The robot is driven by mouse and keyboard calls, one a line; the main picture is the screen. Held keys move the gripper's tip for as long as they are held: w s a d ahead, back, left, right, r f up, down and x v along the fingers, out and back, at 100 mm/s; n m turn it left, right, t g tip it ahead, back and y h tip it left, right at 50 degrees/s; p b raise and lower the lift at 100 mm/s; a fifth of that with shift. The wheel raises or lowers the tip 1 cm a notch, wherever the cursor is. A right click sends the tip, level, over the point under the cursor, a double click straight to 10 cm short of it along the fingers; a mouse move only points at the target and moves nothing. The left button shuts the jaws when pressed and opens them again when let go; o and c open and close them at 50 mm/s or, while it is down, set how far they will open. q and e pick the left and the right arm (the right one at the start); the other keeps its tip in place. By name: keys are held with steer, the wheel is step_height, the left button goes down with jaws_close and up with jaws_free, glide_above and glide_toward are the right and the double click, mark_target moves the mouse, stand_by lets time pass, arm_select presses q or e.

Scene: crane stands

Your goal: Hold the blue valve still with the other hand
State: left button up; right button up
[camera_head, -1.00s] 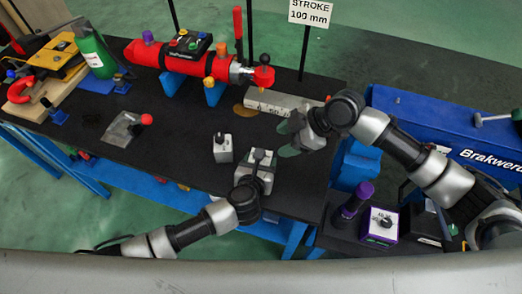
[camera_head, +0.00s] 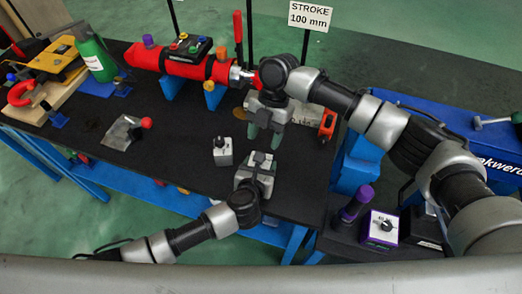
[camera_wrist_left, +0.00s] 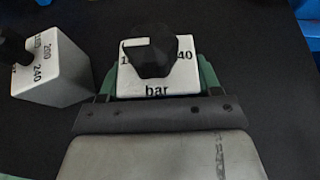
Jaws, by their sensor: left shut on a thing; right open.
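No valve that is clearly blue can be made out; a small blue knob (camera_head: 10,74) shows at the far left, by a red curved part. The red cylinder (camera_head: 185,68) lies on blue supports at the back of the black table, with purple and orange knobs. My left gripper (camera_head: 258,165) is shut on a white block with a black knob, marked "bar" (camera_wrist_left: 155,80), at the table's front. My right gripper (camera_head: 265,135) is open, its greenish fingers pointing down above the table, with no thing visible between them.
A second white block (camera_head: 222,152) with a black knob stands left of my left gripper. A grey block lies behind my right gripper, with a red part (camera_head: 327,123) to its right. A red-knobbed clear piece (camera_head: 124,132) lies left. The table's front left is clear.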

steer(key=shift+x, duration=2.65)
steer(key=c, duration=0.9)
steer(key=shift+s+m, duration=0.1)
steer(key=shift+m, duration=0.2)
steer(key=shift+d+m+t+y, duration=0.1)
steer(key=shift+m+t+y, duration=0.3)
steer(key=shift+m, duration=0.9)
steer(key=shift+m+t+y, duration=0.3)
steer(key=shift+m+y, duration=0.2)
steer(key=shift+m, duration=0.8)
steer(key=o, duration=0.9)
